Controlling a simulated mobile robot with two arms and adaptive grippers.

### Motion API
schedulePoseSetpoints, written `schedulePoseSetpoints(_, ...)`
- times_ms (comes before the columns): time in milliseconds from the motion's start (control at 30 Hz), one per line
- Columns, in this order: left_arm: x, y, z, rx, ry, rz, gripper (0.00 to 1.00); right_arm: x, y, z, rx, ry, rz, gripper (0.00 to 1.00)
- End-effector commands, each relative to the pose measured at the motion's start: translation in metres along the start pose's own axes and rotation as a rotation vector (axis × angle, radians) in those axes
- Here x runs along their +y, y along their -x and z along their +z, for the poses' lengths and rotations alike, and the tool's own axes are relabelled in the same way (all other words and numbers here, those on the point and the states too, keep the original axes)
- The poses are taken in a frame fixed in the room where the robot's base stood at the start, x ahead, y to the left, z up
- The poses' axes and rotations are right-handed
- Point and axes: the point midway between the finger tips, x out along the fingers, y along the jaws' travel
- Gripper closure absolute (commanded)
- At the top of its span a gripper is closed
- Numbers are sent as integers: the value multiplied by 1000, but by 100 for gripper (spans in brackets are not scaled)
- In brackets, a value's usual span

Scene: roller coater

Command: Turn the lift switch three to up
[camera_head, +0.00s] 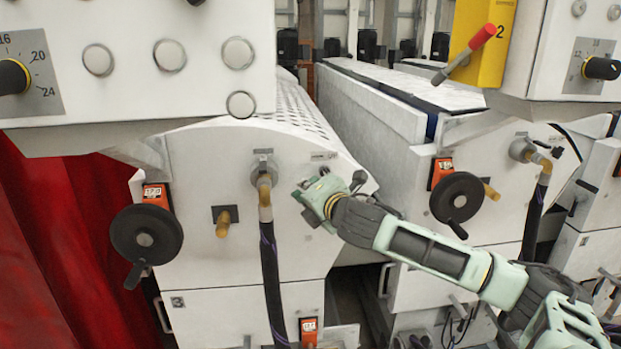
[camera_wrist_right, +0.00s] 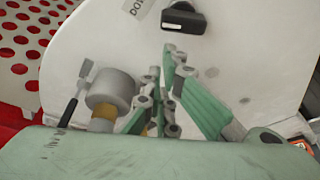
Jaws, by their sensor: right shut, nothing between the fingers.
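My right gripper (camera_head: 314,192) is in front of this panel, just left of and below the switch. In the wrist view its shut, empty fingers (camera_wrist_right: 168,68) point toward the switch, with a visible gap in the picture. Whether they touch the panel is unclear. My left gripper is not in view.
Left of my gripper is a pipe fitting (camera_head: 264,178) with a dark hose (camera_head: 270,270). A black handwheel (camera_head: 146,235) is further left, another (camera_head: 457,198) to the right. A control box (camera_head: 140,60) overhangs above. Red cloth (camera_head: 40,260) hangs at left.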

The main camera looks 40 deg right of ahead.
Motion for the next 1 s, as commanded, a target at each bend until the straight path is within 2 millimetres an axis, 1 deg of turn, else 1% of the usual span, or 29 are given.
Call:
schedulePoseSetpoints(33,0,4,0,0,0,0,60,1,2,5,0,1,-1,100)
schedulePoseSetpoints(133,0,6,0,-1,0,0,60,1,4,10,1,0,0,100)
schedulePoseSetpoints(533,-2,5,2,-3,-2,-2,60,0,4,11,1,-4,2,100)
schedulePoseSetpoints(767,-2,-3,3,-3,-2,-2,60,-1,4,10,2,-77,27,100)
schedulePoseSetpoints(1000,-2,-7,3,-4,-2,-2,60,2,5,12,1,-143,51,100)
